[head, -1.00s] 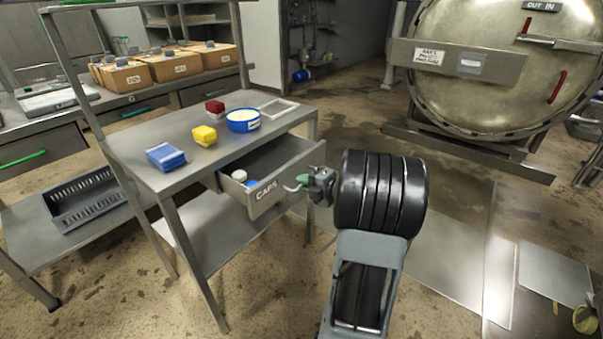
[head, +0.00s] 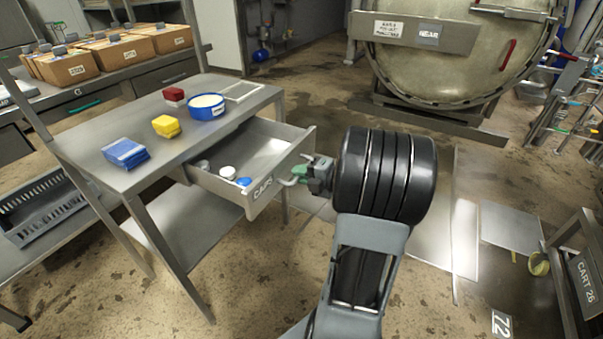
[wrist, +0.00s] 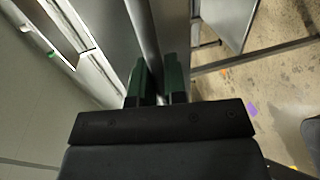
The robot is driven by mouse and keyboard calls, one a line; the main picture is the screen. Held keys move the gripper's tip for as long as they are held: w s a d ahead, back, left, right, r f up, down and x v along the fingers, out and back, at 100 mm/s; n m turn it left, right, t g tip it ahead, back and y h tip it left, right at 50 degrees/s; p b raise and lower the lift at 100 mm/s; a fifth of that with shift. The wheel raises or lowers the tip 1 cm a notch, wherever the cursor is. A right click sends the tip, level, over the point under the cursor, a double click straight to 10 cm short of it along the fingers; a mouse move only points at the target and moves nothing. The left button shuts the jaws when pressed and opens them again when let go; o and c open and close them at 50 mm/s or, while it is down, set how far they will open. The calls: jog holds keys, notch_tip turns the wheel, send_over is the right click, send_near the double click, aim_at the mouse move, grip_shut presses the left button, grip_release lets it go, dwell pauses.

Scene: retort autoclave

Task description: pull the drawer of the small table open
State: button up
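The small grey table (head: 142,122) stands left of centre in the head view. Its drawer (head: 265,183), marked CAPS, is well out from under the top, with white and blue caps inside. My gripper (head: 299,174) is at the drawer's front, at the bar handle (head: 286,183). In the wrist view the two green-padded fingers (wrist: 160,82) stand on either side of the grey handle bar (wrist: 147,40) and look closed on it. The exact contact is partly hidden behind the gripper body.
On the tabletop are a blue stack (head: 125,153), a yellow block (head: 166,126), a red block (head: 173,96) and a blue round tub (head: 206,106). A round autoclave door (head: 450,60) is at the back right. A cart (head: 580,270) stands at the right edge.

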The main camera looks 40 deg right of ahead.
jog(key=o, duration=0.4)
jog(key=p+v, duration=0.3)
jog(key=v, duration=1)
jog(key=shift+s+d, duration=0.2)
jog(key=shift+s, duration=0.15)
jog(key=w+a+r+m+g+h+p, duration=0.1)
jog(key=w+a+r+m+h+p, duration=0.1)
jog(key=w+r+m+h+p, duration=0.4)
jog(key=w+a+r+m+h+p, duration=0.1)
jog(key=w+r+m+h+p, duration=0.15)
jog(key=r+p, duration=0.4)
jog(key=w+a+r+m+g+h+p, duration=0.1)
jog(key=w+a+r+m+h+p, duration=0.2)
jog(key=r+m, duration=0.45)
jog(key=s+a+r+m+g+y+p, duration=0.1)
jog(key=s+a+r+m+g+p, duration=0.1)
jog(key=a, duration=0.4)
jog(key=s+a+r+m+g+y+p, duration=0.2)
jog(key=s+a+g+p, duration=0.1)
jog(key=s+a+p, duration=0.2)
jog(key=s+a+r+m+g+y+p, duration=0.2)
jog(key=s+a+g+p, duration=0.1)
jog(key=a, duration=0.5)
jog(key=shift+s+a+r+m+g, duration=0.15)
jog(key=shift+s+a+m+g, duration=0.2)
jog(key=shift+s, duration=0.4)
